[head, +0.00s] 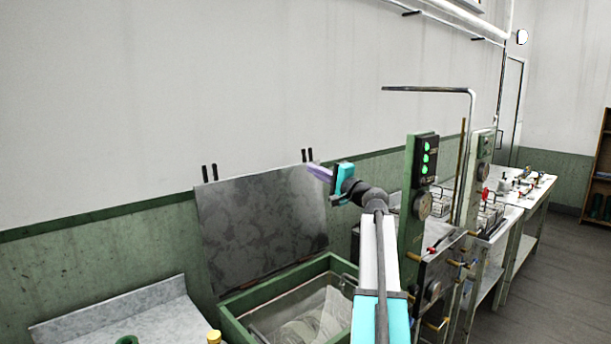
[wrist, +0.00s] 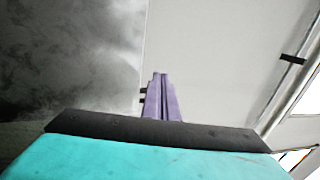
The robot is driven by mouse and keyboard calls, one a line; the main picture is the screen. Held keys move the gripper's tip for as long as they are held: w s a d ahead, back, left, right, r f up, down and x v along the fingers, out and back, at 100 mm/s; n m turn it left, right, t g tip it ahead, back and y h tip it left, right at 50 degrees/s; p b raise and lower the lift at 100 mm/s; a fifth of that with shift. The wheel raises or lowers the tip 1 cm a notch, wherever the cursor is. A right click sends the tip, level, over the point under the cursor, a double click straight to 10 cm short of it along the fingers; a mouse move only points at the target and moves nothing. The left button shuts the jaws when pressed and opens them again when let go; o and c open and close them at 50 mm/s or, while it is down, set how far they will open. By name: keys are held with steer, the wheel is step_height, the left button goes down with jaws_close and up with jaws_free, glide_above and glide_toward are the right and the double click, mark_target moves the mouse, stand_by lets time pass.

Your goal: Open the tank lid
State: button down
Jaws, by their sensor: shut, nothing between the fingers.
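The tank lid (head: 262,225) is a grey, mottled metal panel. It stands raised and leans back near the wall, behind the green-rimmed tank (head: 240,300). The tank's top is uncovered, and pale material shows inside it. My gripper (head: 318,172) has purple fingers and is up at the lid's top right corner, apart from it as far as I can tell. The fingers (wrist: 161,95) are together and hold nothing. In the wrist view the lid (wrist: 70,55) fills the left side, with its edge left of the fingers.
A green post with a gauge panel (head: 418,190) and pipes stands right of my arm. A grey counter (head: 140,310) is at the lower left. Benches with small items (head: 525,185) run to the right. The wall above the lid is clear.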

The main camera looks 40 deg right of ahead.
steer(key=shift+s+r+b, duration=0.2)
steer(key=shift+s, duration=0.8)
steer(key=shift+s+r+b, duration=0.15)
steer(key=shift+s, duration=0.8)
steer(key=shift+d+f, duration=0.1)
